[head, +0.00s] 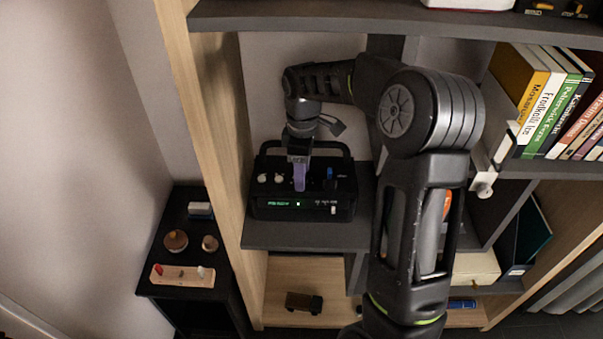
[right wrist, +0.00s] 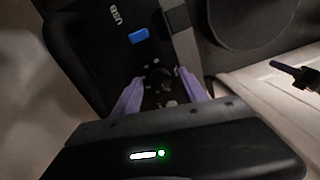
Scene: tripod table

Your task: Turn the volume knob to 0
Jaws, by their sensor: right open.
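A black radio-like box (head: 262,207) with a handle stands on a shelf, its front showing a small green display. My right gripper (head: 299,182), with purple fingertips, reaches down onto its top. In the right wrist view the gripper (right wrist: 161,97) is open, its fingers spread on either side of a dark round spot with pale marks (right wrist: 160,78). This may be the volume knob; its setting is not readable, and contact cannot be told. The box's lit front (right wrist: 180,155) shows below the fingers. My left gripper is not in view.
A wooden shelf side panel (head: 222,130) stands close at the left. Books (head: 550,100) fill the right shelf.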

